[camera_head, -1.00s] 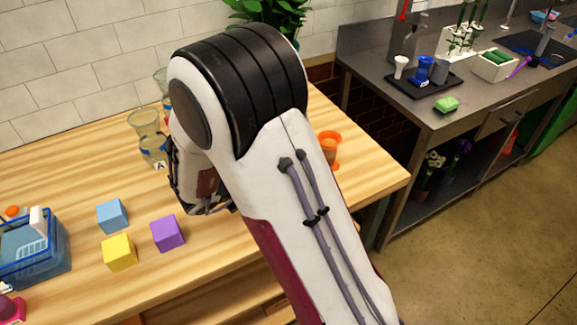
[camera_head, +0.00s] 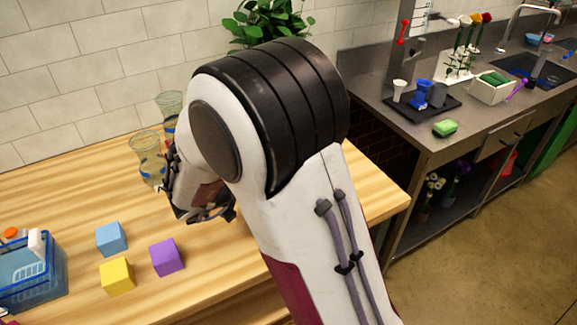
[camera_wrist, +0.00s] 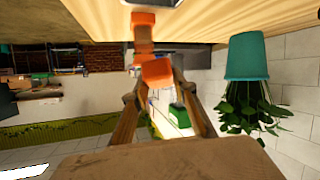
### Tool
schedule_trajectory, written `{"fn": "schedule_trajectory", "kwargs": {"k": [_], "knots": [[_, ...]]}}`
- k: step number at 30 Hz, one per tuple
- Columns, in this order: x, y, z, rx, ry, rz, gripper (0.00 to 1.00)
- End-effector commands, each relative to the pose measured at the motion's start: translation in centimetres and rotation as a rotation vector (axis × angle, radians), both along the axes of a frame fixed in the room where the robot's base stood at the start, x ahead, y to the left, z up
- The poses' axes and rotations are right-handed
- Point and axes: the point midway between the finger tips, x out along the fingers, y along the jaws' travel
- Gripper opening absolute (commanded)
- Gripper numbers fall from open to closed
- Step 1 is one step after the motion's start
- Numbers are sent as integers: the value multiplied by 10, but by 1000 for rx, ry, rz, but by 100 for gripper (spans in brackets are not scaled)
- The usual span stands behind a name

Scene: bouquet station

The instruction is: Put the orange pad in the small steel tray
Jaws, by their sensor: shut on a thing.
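In the wrist view, my gripper (camera_wrist: 154,82) is shut on an orange block-like thing, which looks like the orange pad (camera_wrist: 157,71). The pad sits between the fingertips, above the wooden table, which lies at the top of this view. In the head view, my gripper is mostly hidden behind my own arm, over the table's middle, and the pad does not show. A grey metallic edge (camera_wrist: 152,3) at the top of the wrist view may be the small steel tray; too little shows to be sure.
Another orange thing (camera_wrist: 142,20) stands just beyond the pad. Glass vases (camera_head: 148,158) stand near my gripper's left. Blue (camera_head: 111,238), yellow (camera_head: 117,277) and purple (camera_head: 167,257) cubes and a blue basket (camera_head: 35,275) lie left. A green sponge (camera_head: 445,128) lies on the sink counter.

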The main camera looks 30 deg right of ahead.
Motion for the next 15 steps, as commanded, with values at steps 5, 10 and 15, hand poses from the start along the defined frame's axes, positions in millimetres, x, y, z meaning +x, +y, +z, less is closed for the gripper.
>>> {"fn": "schedule_trajectory", "kwargs": {"k": [5, 10, 15], "knots": [[0, 0, 0, 0, 0, 0, 6], [0, 2, 0, 16, 0, -3, 6], [-2, 8, -1, 76, 3, -12, 6]]}}
